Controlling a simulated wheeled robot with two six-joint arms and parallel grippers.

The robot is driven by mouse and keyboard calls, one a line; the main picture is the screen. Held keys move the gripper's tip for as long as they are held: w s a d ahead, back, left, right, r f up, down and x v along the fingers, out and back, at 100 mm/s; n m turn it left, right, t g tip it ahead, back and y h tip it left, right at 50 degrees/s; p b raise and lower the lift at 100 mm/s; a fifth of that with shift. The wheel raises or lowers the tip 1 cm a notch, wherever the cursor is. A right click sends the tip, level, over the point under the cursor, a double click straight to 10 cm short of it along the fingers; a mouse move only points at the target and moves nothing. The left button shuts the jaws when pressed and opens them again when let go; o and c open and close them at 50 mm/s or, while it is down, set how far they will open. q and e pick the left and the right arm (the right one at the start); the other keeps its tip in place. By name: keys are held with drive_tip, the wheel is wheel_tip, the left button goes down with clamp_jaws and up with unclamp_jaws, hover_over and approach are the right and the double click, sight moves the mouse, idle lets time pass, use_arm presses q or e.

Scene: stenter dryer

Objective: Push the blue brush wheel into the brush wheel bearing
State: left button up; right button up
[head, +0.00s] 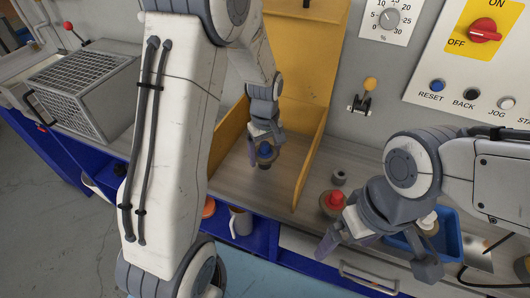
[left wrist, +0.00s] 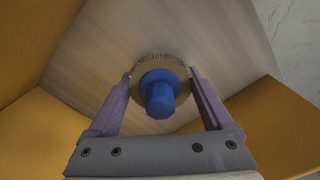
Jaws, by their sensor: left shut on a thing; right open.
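My left gripper (head: 264,157) is shut on the blue brush wheel (head: 265,150), inside the yellow guard. In the left wrist view the wheel has a blue hub with a stub (left wrist: 160,97) and a ring of tan bristles (left wrist: 160,62). The two purple fingers grip the ring from both sides. The wheel is over a wood-look surface; I cannot tell whether it touches it. I cannot make out the brush wheel bearing in either view. My right gripper (head: 377,255) is open and empty above the bench front, near the blue tray.
Yellow guard walls (head: 311,150) stand close around my left gripper. A small grey ring (head: 339,177) and a red-topped item (head: 333,201) stand right of it. A blue tray (head: 446,238) lies at the right. A wire-mesh box (head: 85,85) stands at the left.

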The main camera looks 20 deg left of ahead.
use_arm(q)
drive_tip(key=o, duration=1.2)
drive_tip(key=shift+f, duration=0.1)
drive_tip(key=shift+c, duration=0.2)
wheel_tip(320, 180, up, 11)
drive_tip(key=shift+f, duration=0.2)
drive_tip(key=shift+f, duration=0.15)
wheel_tip(320, 180, down, 10)
drive_tip(key=shift+r+p, duration=0.4)
drive_tip(key=shift+r, duration=0.05)
